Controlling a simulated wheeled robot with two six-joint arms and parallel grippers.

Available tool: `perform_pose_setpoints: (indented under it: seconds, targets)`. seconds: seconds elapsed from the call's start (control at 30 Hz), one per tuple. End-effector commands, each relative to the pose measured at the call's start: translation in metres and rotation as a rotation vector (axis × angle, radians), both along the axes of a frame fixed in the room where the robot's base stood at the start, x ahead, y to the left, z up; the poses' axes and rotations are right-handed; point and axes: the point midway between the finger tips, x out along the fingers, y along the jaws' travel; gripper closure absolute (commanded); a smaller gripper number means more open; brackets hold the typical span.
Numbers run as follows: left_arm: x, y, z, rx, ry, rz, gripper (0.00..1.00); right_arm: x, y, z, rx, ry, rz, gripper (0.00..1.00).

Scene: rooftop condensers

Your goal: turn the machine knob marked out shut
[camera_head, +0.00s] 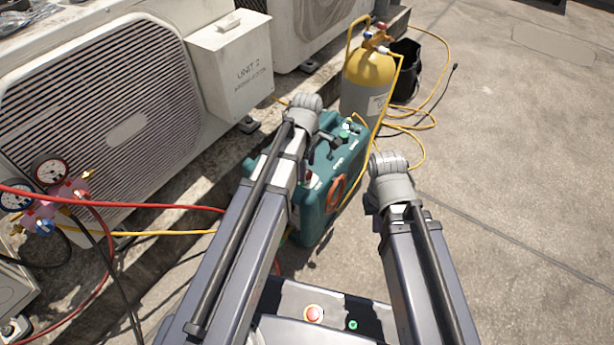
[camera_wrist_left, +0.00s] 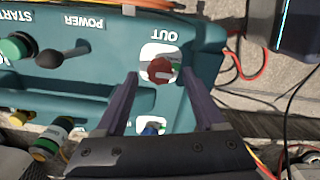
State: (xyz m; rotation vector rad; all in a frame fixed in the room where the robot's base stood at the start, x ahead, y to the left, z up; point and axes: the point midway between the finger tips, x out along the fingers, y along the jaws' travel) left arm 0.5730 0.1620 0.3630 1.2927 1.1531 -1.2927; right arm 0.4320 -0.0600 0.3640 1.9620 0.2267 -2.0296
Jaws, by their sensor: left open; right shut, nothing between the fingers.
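The teal machine (camera_head: 350,165) stands on the rooftop beyond my arms, and its panel fills much of the left wrist view (camera_wrist_left: 100,75). There, a red knob (camera_wrist_left: 160,68) with a pale pointer mark sits on a white plate beside the word OUT, which reads upside down. My left gripper (camera_wrist_left: 160,75) is open, with one finger on each side of the red knob; I cannot tell whether either finger touches it. My right arm shows in the head view, but its gripper is hidden.
A blue knob (camera_wrist_left: 152,128) sits close below the red one; a green button (camera_wrist_left: 15,47) and black lever (camera_wrist_left: 62,55) are farther left. A yellow cylinder (camera_head: 368,75) and hoses stand behind the machine. Condensers (camera_head: 110,110) line the left; open concrete (camera_head: 520,150) lies right.

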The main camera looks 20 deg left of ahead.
Motion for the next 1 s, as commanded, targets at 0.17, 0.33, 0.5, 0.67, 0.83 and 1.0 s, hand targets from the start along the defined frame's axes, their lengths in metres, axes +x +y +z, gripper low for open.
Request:
perform_pose_setpoints:
  seconds: [0.17, 0.33, 0.5, 0.67, 0.83, 1.0]
  targets:
    - [-0.0001, -0.0001, -0.0167, 0.000, 0.000, 0.000, 0.29, 0.0002, 0.0001, -0.0167, 0.000, -0.001, 0.000, 1.00]
    - [0.0000, 0.0000, -0.0162, 0.000, 0.000, 0.000, 0.29, 0.0003, 0.0001, -0.0162, 0.000, -0.001, 0.000, 1.00]
    - [-0.0001, 0.0000, -0.0159, 0.000, 0.000, 0.000, 0.35, 0.0003, 0.0000, -0.0159, 0.000, -0.001, 0.000, 1.00]
    - [-0.0001, 0.0000, -0.0159, 0.000, 0.000, 0.000, 0.53, 0.0003, 0.0001, -0.0159, 0.000, -0.001, 0.000, 1.00]
    - [-0.0001, 0.0000, -0.0159, 0.000, 0.000, 0.000, 0.72, 0.0003, 0.0001, -0.0160, 0.000, -0.001, 0.000, 1.00]
    - [-0.0001, 0.0000, -0.0160, 0.000, 0.000, 0.000, 0.91, 0.0003, 0.0001, -0.0160, 0.000, -0.001, 0.000, 1.00]
